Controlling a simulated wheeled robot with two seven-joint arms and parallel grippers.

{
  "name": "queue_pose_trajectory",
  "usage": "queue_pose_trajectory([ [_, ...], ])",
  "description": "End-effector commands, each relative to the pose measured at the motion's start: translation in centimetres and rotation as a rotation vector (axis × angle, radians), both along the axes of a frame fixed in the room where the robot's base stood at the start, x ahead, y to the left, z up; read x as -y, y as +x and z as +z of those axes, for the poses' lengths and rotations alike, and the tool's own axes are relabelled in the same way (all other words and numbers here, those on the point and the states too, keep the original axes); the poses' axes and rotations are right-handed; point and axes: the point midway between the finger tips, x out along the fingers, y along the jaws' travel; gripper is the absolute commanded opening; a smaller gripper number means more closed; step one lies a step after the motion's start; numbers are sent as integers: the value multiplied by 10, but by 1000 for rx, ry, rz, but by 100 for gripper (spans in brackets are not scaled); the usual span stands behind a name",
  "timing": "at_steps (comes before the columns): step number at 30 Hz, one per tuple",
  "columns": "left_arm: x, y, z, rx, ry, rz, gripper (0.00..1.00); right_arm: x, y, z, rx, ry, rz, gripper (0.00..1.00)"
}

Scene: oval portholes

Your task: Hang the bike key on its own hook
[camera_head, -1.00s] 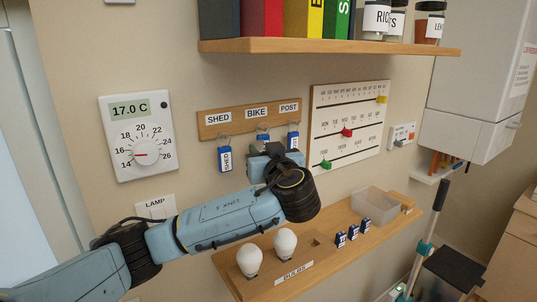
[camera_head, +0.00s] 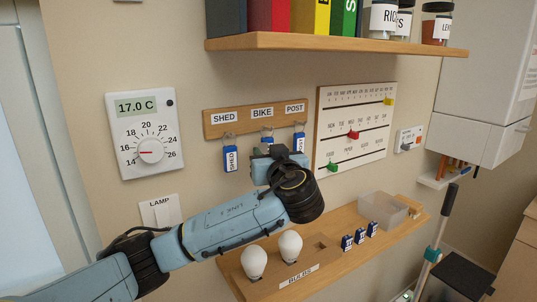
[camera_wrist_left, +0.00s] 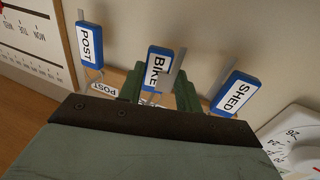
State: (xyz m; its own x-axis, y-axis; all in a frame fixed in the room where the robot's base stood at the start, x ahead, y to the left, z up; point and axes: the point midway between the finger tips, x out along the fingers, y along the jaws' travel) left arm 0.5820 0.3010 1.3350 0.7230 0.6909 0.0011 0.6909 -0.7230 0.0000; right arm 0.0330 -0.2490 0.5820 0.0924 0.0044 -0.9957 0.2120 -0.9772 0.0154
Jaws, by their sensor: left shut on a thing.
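The key rack (camera_head: 212,131) is a wooden board on the wall with labels SHED, BIKE and POST. The bike key (camera_wrist_left: 157,66), with a blue and white BIKE tag, is between the fingers of my left gripper (camera_wrist_left: 159,92), which is shut on it. In the head view this gripper (camera_head: 277,155) is just below the BIKE label and hides most of the key. I cannot tell whether the key's ring is on the hook. The shed key (camera_head: 230,158) and post key (camera_head: 299,143) hang on either side, under their own labels. My right gripper is not in view.
A shelf (camera_head: 340,42) with books and jars juts out above. A slider calendar (camera_head: 355,125) is right of the rack, and a thermostat (camera_head: 140,140) left. A lower shelf (camera_head: 330,262) holds bulbs, small blue boxes and a clear bin.

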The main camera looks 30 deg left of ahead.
Motion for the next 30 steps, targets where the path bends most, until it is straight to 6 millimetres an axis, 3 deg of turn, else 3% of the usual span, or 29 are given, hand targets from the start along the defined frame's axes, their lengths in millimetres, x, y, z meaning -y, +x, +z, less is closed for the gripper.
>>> queue_pose_trajectory([
  [1, 0, 0, 0, 0, 0, 0, 12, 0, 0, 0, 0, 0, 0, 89],
  [2, 0, 0, 0, 0, 0, 0, 38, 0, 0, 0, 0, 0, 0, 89],
  [7, 0, 0, 0, 0, 0, 0, 60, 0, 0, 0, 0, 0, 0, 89],
  [19, 8, -7, -1, 1, -1, -5, 60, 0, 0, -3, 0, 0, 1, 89],
  [30, 62, -63, -3, 1, -5, -6, 60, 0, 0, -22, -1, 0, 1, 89],
])
